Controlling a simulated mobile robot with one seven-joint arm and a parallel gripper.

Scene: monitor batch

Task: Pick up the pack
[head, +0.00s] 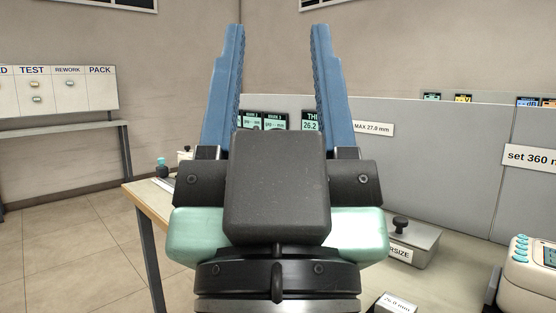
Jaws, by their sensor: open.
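My gripper (278,30) fills the middle of the head view. Its two blue fingers point up and stand wide apart, with no object between them. I cannot make out a pack in this view; the gripper and its dark housing hide much of the bench behind. The word PACK shows only as a column heading on the white wall board (57,103) at the left.
A wooden-edged bench (146,198) runs behind my gripper, backed by a grey partition (440,150) with small displays. At the right are a grey box with a black knob (418,240) and a pale instrument (528,275). Open floor (70,250) lies at left.

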